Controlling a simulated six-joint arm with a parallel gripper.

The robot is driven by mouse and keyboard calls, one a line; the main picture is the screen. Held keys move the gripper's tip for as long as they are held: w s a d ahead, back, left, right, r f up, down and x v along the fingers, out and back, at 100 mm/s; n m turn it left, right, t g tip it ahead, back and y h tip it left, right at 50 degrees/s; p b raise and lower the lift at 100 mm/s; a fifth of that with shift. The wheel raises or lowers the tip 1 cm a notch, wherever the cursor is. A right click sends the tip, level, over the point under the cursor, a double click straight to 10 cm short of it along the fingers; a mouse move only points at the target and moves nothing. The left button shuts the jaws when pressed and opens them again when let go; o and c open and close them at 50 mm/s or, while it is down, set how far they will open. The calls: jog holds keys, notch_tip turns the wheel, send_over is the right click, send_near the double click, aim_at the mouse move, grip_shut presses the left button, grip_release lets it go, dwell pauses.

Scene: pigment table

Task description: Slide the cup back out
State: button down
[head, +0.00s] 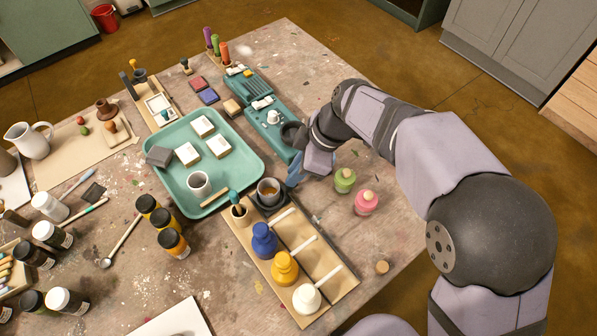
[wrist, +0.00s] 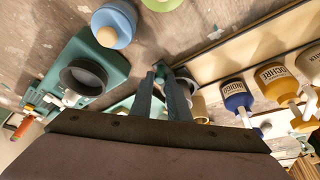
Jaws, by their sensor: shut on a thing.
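A grey cup (head: 268,190) with brown contents stands in a dark square holder (head: 270,206) at the head of the wooden rack, beside the tray. My gripper (head: 293,174) reaches down from the right to the cup's right side and is shut on it. In the wrist view my two fingers (wrist: 161,82) point at a dark piece, and only part of the cup (wrist: 181,72) shows past them. The exact contact is hidden by the fingers.
A wooden rack (head: 332,280) with blue, yellow and white bottles runs toward the front. A teal tray (head: 233,137) lies left, a teal device (head: 272,117) behind. Green (head: 344,180) and pink (head: 366,202) bottles stand right of my gripper.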

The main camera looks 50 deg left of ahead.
jog(key=shift+a+r, duration=0.15)
jog(key=shift+a, duration=0.1)
jog(key=c, duration=1.7)
grip_release()
jog(key=shift+a, duration=0.1)
jog(key=shift+b+v, duration=0.3)
jog(key=shift+v, duration=3.3)
